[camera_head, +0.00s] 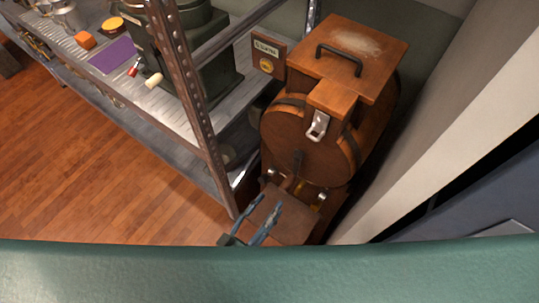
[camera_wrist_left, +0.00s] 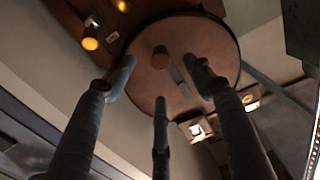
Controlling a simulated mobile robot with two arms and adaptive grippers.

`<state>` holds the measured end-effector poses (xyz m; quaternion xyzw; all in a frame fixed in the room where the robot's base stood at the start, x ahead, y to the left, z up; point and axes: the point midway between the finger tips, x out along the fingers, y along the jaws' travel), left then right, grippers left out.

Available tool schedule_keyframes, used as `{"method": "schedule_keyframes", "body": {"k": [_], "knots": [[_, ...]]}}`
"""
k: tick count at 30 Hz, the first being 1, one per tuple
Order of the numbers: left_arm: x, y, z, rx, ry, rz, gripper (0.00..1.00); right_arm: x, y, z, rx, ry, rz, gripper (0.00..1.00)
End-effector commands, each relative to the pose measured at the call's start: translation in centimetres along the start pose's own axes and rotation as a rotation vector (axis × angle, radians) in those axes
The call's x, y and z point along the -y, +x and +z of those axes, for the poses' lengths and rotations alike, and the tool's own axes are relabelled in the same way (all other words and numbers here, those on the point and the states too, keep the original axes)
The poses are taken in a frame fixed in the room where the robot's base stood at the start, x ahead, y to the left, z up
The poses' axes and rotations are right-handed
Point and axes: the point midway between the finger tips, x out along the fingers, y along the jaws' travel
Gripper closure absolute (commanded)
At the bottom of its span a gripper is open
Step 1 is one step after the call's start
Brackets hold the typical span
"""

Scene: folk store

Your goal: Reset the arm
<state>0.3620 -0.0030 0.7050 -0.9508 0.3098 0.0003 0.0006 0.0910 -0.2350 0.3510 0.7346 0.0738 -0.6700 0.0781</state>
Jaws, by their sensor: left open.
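My left gripper (camera_head: 268,202) shows at the bottom centre of the head view. Its fingers are spread and nothing is between them. It is in front of and below a wooden barrel (camera_head: 283,136) with a round front face. In the left wrist view the open fingers (camera_wrist_left: 165,75) stand out against that round wooden face (camera_wrist_left: 215,40), which has a knob (camera_wrist_left: 160,58). I cannot tell how large the gap is. My right gripper is in neither view.
A wooden box lid with a dark handle (camera_head: 340,60) tops the barrel, with a metal latch (camera_head: 318,125) in front. A metal shelf (camera_head: 190,130) stands left of it, holding a purple item (camera_head: 111,56) and an orange block (camera_head: 86,40). A pale wall closes the right. Wooden floor (camera_head: 70,150) is clear at left.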

Motion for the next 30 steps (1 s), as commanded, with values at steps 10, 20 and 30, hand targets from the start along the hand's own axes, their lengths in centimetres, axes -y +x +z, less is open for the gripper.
{"method": "schedule_keyframes", "body": {"k": [10,20,30], "knots": [[0.9,-0.5,2.6,0.073,0.001,-0.019,0.47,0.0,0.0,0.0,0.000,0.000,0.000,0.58],[6.5,-10.8,21.7,0.673,-0.051,-0.185,0.47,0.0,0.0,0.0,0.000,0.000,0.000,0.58],[5.2,-30.1,34.0,1.294,-0.227,-0.323,0.47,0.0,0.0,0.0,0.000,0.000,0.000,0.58]]}}
